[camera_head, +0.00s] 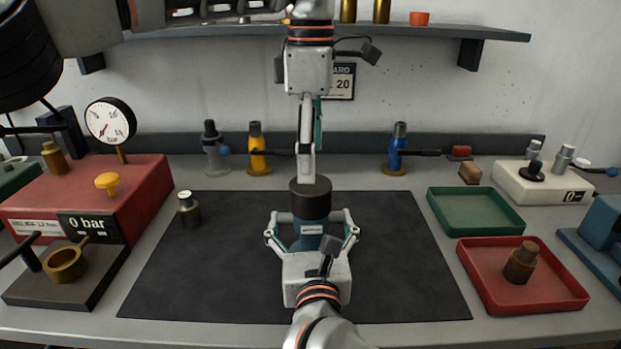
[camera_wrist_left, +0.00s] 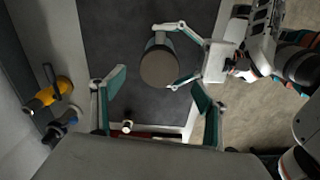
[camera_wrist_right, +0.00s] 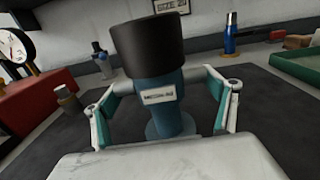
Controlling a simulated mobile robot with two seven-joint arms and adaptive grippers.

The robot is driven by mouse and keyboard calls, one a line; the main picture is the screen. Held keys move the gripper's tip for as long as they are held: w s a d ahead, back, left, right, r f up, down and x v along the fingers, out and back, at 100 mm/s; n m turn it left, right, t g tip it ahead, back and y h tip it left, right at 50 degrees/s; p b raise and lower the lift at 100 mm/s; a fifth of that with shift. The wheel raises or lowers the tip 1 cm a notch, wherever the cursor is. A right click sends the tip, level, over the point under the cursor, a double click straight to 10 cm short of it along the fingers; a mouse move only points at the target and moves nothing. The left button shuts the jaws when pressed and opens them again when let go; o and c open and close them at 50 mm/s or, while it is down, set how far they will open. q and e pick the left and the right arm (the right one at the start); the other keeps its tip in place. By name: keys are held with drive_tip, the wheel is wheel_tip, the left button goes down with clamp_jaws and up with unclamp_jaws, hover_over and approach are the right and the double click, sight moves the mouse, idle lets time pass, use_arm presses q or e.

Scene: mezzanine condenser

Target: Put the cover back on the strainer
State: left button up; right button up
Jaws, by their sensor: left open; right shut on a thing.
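The strainer stands upright on the dark mat, with a teal body (camera_head: 308,239) and a pale label, also seen in the right wrist view (camera_wrist_right: 165,118). A dark cylinder (camera_head: 310,197), which looks like its cover, sits on top; the right wrist view (camera_wrist_right: 147,42) shows it level, without a visible gap. My right gripper (camera_head: 311,230) is shut on the teal body, one finger on each side. My left gripper (camera_head: 306,176) is open above the dark cylinder. In the left wrist view the cylinder's round top (camera_wrist_left: 159,67) shows beyond the open fingers. Whether it is seated fully is unclear.
A red tray (camera_head: 480,287) at right holds a brown stepped part (camera_head: 520,263). An empty green tray (camera_head: 475,211) lies behind it. A red box with a gauge (camera_head: 110,121) stands at left. A small metal piece (camera_head: 188,208) is on the mat (camera_head: 400,250), otherwise mostly clear.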

use_arm(q)
drive_tip(key=shift+r, duration=1.9)
use_arm(e)
drive_tip(key=o, duration=2.2)
drive_tip(key=shift+c, duration=0.2)
drive_tip(key=s, duration=1.2)
drive_tip(key=shift+d, duration=0.4)
